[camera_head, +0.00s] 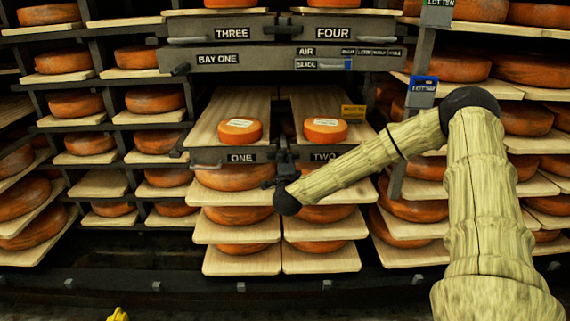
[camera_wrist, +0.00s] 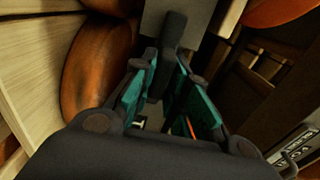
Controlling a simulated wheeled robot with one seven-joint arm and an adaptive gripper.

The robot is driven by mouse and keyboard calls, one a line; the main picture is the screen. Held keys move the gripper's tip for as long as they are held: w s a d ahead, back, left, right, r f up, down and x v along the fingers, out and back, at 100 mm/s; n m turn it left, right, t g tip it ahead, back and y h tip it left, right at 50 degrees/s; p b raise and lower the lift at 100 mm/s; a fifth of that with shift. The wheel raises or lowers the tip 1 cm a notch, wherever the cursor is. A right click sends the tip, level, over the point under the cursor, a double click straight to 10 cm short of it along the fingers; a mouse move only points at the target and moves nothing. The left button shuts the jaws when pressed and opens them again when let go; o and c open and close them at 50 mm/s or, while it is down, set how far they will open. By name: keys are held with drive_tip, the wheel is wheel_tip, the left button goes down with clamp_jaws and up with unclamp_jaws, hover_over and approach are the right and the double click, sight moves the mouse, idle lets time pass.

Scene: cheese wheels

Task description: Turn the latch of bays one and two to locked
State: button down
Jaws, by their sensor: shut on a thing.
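My gripper (camera_head: 275,181) is in front of the shelf front, at the gap between the ONE label (camera_head: 242,157) and the TWO label (camera_head: 323,156). In the wrist view its teal-padded fingers (camera_wrist: 168,72) are shut on a dark latch handle (camera_wrist: 174,38). The handle stands against a grey block (camera_wrist: 208,17). In the head view the gripper and my arm hide part of the latch.
Orange cheese wheels sit on the ONE board (camera_head: 208,125) and TWO board (camera_head: 300,103). A post with a blue tag (camera_head: 423,84) stands close to my arm.

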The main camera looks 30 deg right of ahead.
drive_tip(key=shift+f, duration=0.15)
drive_tip(key=c, duration=1.4)
unclamp_jaws()
drive_tip(key=v, duration=1.2)
drive_tip(key=shift+s+d, duration=0.1)
